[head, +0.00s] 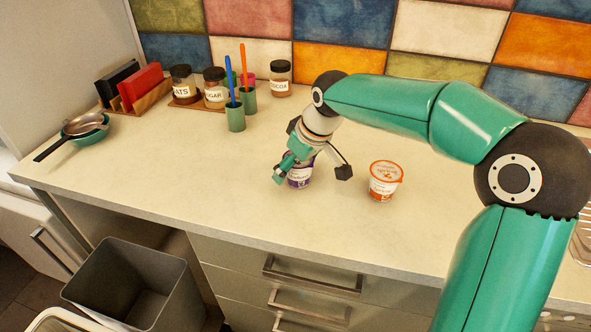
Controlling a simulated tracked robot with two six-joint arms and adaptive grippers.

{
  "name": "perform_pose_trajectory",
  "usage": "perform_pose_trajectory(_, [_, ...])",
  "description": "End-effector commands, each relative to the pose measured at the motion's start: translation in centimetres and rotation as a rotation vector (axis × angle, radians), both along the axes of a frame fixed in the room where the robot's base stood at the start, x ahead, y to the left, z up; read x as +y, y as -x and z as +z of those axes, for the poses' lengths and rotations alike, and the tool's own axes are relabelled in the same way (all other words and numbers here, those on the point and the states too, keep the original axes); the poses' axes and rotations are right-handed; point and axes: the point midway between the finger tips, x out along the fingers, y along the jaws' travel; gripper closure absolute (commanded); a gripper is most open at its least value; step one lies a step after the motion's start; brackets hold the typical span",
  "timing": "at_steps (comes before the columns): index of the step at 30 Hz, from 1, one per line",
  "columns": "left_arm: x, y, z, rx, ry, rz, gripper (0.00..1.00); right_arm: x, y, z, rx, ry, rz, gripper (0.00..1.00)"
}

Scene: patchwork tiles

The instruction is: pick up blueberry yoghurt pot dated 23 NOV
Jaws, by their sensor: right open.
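A yoghurt pot with a purple and white label (300,178) stands on the counter in the middle of the head view. Its date is too small to read, and my gripper hides much of its upper part. My right gripper (313,172) is open, with its fingers around the purple pot, one on the left and one on the right. I cannot tell whether they touch it. A second pot with an orange lid and label (384,181) stands upright to the right, apart from the gripper. My left gripper is not in view.
Cups with brushes (236,117), labelled jars (216,88) and a wooden rack (140,94) stand at the back left. A bowl with a pan (84,127) is at the far left. A grey bin (135,285) stands below the counter. The front counter is clear.

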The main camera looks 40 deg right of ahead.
Motion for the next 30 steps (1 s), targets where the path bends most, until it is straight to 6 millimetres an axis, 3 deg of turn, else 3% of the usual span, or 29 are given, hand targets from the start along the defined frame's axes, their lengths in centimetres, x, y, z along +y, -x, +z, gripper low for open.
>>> perform_pose_trajectory(5, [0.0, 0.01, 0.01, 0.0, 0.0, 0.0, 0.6, -0.03, 0.01, -0.02, 0.0, 0.0, 0.0, 0.09])
perform_pose_trajectory(18, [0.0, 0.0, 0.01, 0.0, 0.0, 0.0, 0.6, -0.06, 0.03, 0.01, 0.0, 0.001, -0.001, 0.79])
perform_pose_trajectory(20, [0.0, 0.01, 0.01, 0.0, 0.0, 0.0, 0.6, -0.05, 0.02, 0.02, 0.0, 0.001, -0.001, 0.79])
perform_pose_trajectory(21, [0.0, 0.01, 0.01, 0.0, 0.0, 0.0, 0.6, -0.06, 0.0, 0.06, -0.001, 0.0, -0.001, 0.85])
perform_pose_trajectory(30, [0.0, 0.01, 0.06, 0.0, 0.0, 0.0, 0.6, -0.06, -0.02, 0.3, -0.002, 0.001, 0.0, 0.85])
